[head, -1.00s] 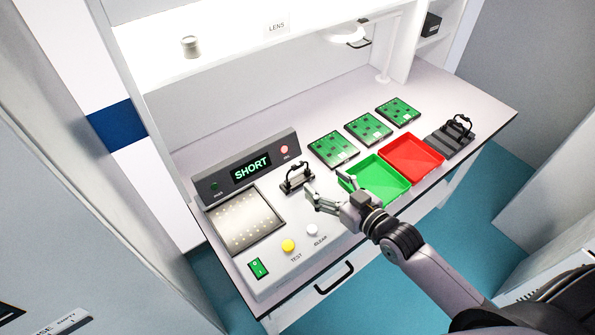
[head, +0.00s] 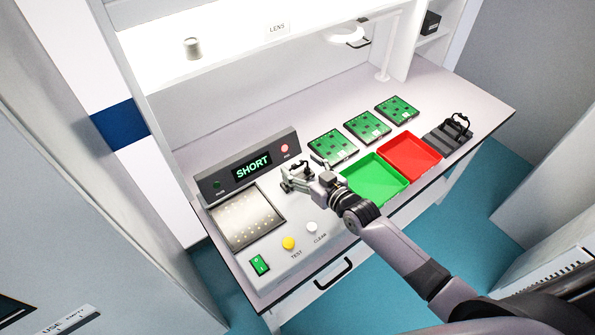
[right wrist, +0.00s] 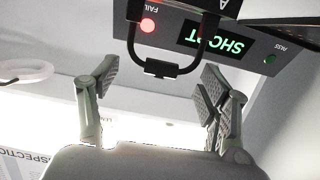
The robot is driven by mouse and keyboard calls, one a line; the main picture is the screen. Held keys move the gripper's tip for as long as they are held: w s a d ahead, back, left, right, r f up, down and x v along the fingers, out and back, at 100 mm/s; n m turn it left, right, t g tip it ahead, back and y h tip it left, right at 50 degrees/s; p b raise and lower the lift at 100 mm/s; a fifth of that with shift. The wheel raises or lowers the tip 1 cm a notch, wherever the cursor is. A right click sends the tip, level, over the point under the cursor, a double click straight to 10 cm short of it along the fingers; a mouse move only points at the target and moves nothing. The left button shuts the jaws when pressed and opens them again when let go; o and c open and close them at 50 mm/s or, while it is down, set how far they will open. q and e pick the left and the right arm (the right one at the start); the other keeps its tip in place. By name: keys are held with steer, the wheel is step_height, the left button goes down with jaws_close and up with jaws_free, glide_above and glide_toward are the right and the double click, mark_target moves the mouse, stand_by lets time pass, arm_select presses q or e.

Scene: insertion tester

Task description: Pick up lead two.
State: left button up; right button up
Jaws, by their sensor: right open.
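A lead with a black looped handle (right wrist: 160,69) sits at the tester, just right of its display. Another black-handled lead (head: 457,126) stands in a dark rack (head: 441,142) at the right end of the bench. My right gripper (head: 294,183) is at the lead by the tester and partly covers it. In the right wrist view my right gripper (right wrist: 158,76) is open, and the handle's bar lies between its fingertips, with gaps on both sides. My left gripper is not in view.
The tester display (head: 253,166) reads SHORT, with its red FAIL lamp (head: 285,149) lit. A green tray (head: 374,188) and a red tray (head: 411,165) lie to the right of my gripper. Several green boards (head: 367,127) lie behind them. A yellow TEST button (head: 288,243) is in front.

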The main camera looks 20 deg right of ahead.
steer(key=shift+c, duration=0.3)
steer(key=c, duration=1.3)
